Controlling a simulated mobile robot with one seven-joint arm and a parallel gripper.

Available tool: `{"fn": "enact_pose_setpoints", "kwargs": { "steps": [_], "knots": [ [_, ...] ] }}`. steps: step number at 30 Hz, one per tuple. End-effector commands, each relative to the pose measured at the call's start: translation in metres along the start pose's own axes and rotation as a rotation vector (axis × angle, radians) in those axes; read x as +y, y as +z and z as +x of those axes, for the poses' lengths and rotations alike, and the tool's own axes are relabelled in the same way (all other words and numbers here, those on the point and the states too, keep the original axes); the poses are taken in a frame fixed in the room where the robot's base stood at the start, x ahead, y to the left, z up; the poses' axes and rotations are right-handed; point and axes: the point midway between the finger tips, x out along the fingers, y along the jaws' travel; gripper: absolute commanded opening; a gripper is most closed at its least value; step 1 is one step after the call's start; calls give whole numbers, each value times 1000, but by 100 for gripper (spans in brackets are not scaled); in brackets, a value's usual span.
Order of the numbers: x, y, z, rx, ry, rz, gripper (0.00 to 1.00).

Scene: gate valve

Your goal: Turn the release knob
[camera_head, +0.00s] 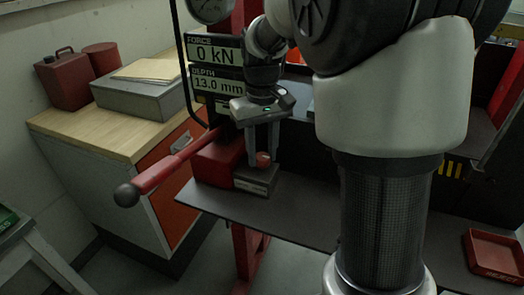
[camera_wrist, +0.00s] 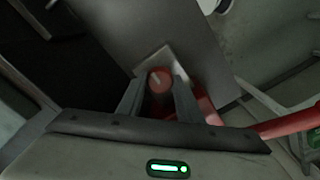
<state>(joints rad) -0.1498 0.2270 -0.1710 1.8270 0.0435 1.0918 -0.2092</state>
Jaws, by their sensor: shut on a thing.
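The release knob (camera_head: 263,159) is a small round red-orange knob on a grey metal block at the front of a red pump body (camera_head: 216,158). In the wrist view the knob (camera_wrist: 160,80) shows a pale line across its top. My gripper (camera_head: 263,155) points straight down over the block, with one finger on each side of the knob. It is shut on the knob. In the wrist view my gripper (camera_wrist: 157,92) has its two fingertips against the knob's sides. The fingers partly hide the knob in the head view.
A red lever with a black ball end (camera_head: 127,195) sticks out left from the pump. Displays (camera_head: 213,68) read 0 kN and 13.0 mm. A wooden-topped cabinet (camera_head: 85,130) stands left, with a grey box and red can. A red tray (camera_head: 494,254) lies at right.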

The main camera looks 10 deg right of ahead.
Motion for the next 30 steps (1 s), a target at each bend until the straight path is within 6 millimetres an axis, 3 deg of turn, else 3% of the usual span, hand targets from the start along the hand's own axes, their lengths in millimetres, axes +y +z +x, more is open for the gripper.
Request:
{"fn": "enact_pose_setpoints", "kwargs": {
  "steps": [1,4,16,30],
  "knots": [
    [0,0,0,2,1,-2,34],
    [0,0,0,2,1,-2,51],
    [0,0,-8,2,0,0,51],
    [0,-1,-99,5,1,0,51]
  ]
}}
